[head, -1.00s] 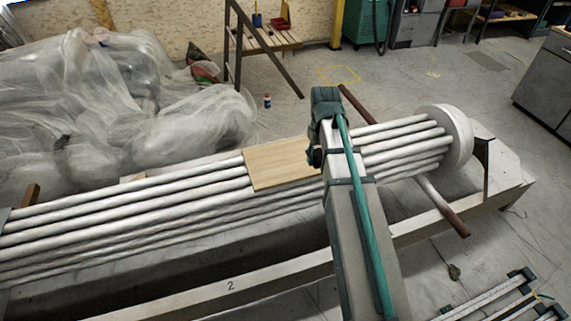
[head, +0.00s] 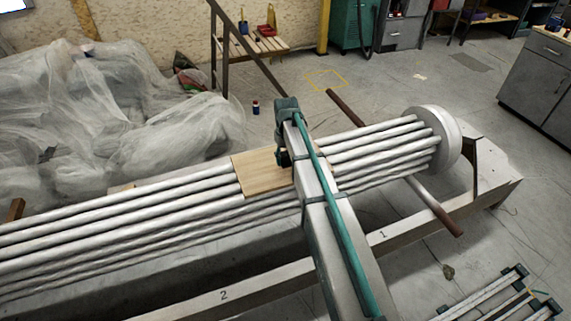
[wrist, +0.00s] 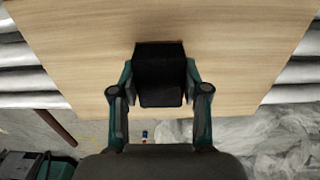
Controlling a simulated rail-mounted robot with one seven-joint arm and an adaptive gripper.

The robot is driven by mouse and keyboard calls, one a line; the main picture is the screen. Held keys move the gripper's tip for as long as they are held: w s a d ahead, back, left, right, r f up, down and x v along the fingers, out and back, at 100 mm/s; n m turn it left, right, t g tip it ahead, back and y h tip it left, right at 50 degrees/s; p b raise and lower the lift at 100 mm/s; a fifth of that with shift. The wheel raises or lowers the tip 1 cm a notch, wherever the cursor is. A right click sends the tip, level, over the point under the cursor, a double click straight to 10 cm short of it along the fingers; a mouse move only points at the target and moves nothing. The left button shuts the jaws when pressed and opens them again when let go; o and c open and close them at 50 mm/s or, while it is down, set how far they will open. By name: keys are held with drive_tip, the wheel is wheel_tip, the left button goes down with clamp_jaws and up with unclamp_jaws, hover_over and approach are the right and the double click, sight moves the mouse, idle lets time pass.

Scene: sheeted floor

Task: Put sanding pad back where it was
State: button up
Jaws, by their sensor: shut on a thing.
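The sanding pad (wrist: 160,75) is a black block between the two fingers of my gripper (wrist: 160,86) in the wrist view. My gripper is shut on it. The pad shows against a pale wooden board (wrist: 75,50), near the board's lower edge in that view. I cannot tell whether the pad touches the board. In the head view the board (head: 255,175) lies across a bundle of white tubes.
The white tubes (head: 150,212) run to a round end plate (head: 440,137) on the right. A brown bar (head: 437,208) sticks out under them. Crumpled plastic sheeting (head: 180,125) lies behind at left. A small bottle (head: 255,107) and a yellow floor outline (head: 325,80) are beyond the tubes.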

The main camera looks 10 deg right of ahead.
sight(285, 164)
drive_tip(key=shift+w+f, duration=0.1)
drive_tip(key=shift+f, duration=1.5)
drive_tip(key=shift+f, duration=0.1)
drive_tip(key=o, duration=1.2)
wheel_tip(285, 164, up, 12)
drive_tip(key=shift+r+p, duration=0.15)
drive_tip(key=shift+p, duration=0.25)
